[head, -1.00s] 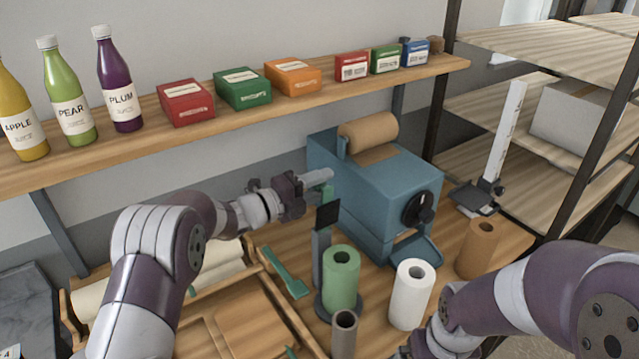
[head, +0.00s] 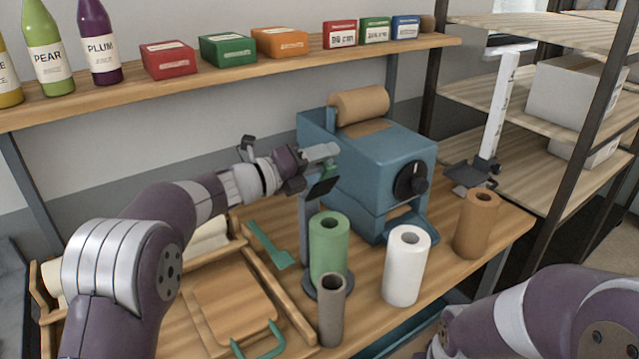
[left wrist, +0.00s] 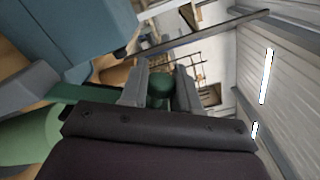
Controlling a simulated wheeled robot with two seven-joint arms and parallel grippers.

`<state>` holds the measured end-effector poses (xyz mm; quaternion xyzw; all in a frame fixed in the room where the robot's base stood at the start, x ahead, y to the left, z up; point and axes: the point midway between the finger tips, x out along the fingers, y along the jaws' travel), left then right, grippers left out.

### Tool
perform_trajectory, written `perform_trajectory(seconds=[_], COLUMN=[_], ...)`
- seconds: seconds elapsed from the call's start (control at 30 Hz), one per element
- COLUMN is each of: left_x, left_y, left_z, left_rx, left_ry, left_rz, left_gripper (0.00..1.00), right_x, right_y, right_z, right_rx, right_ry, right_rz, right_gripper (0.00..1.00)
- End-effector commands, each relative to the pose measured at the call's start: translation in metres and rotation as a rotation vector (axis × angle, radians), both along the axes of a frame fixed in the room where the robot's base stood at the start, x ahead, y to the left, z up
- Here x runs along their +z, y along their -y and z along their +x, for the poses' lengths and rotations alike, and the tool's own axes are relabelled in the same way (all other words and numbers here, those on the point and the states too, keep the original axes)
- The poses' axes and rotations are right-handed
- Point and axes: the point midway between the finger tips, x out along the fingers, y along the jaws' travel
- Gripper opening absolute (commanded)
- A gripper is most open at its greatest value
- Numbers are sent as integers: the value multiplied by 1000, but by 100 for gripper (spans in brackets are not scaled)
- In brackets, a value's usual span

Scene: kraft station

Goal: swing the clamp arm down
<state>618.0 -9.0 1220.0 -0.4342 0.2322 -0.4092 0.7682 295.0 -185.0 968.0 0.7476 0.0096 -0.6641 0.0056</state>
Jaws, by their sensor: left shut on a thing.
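The clamp stand is a grey post (head: 304,232) on a round dark base, just left of the upright green roll (head: 329,247). Its clamp arm has a tilted dark plate (head: 322,187) and a green grip (head: 328,172) near the post's top. My left gripper (head: 324,158) is shut on the green grip. In the left wrist view the green grip (left wrist: 159,86) sits between the two grey fingers. The plate is still well above the stand's base. My right arm shows at lower right in the head view, and its fingers are out of view.
A blue machine (head: 375,165) with a kraft roll and black knob stands just behind. A white roll (head: 406,265), a brown roll (head: 477,223) and a grey tube (head: 331,310) stand nearby. A wooden tray (head: 283,300) lies left. Bottles and boxes line the shelf above.

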Motion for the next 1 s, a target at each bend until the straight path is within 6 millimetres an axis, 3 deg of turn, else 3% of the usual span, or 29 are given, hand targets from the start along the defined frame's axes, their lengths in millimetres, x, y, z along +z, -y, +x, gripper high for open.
perform_trajectory(seconds=[0.03, 0.5, 0.8, 1.0], left_x=[-18, -49, -73, -86], left_y=[2, 26, 37, 41], left_z=[-3, -38, -55, -61], left_rx=[-1, -2, -1, -1], left_ry=[37, 409, 629, 743], left_rz=[24, 271, 419, 496], left_gripper=[0, 0, 0, 0], right_x=[-30, -160, -226, -256], right_y=[0, 0, 0, -1], right_z=[0, 0, 0, 0], right_rx=[0, 0, 0, 0], right_ry=[0, 0, 0, 0], right_rz=[0, 0, 0, 0], right_gripper=[100, 100, 100, 100])
